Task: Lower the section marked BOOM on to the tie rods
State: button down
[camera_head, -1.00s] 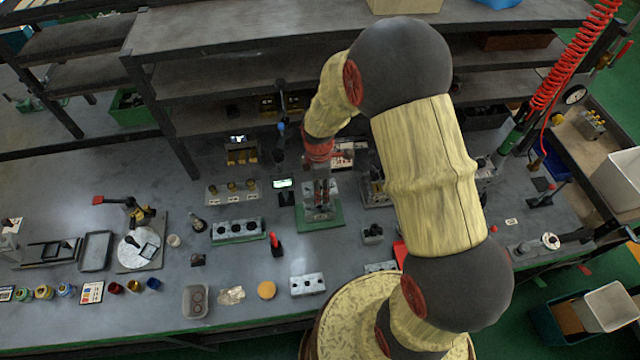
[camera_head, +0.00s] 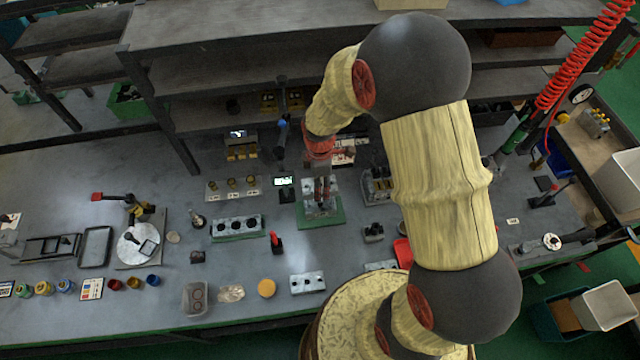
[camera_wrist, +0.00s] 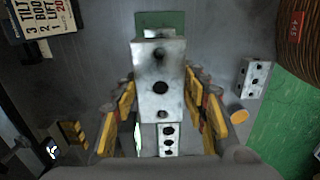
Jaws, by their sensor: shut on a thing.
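My gripper (camera_wrist: 160,100) is shut on a grey metal block, the held section (camera_wrist: 158,62), in the wrist view. Yellow fingers press on its left and right sides. Dark holes show in the block; no BOOM marking can be read on it. In the head view my gripper (camera_head: 321,184) is small, over the green base (camera_head: 320,220) at mid-bench. A green surface (camera_wrist: 160,20) also shows behind the block in the wrist view. The tie rods cannot be made out clearly, and I cannot tell whether the block touches them.
A block with several holes (camera_head: 238,228) on a green plate lies to the left. A lit display (camera_head: 284,181) stands close left of the base, and a red-handled lever (camera_head: 275,240) in front. Another metal block (camera_head: 307,283) lies near the front edge. Shelves (camera_head: 230,75) rise behind.

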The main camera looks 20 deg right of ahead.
jog(key=shift+r+p, duration=0.55)
jog(key=shift+r, duration=0.15)
jog(key=shift+r+p, duration=0.85)
jog(key=shift+r, duration=0.25)
jog(key=shift+d, duration=0.1)
jog(key=shift+s+f+b, duration=0.1)
jog(key=shift+f+b, duration=1.4)
jog(key=shift+f, duration=1.1)
dwell(0.7)
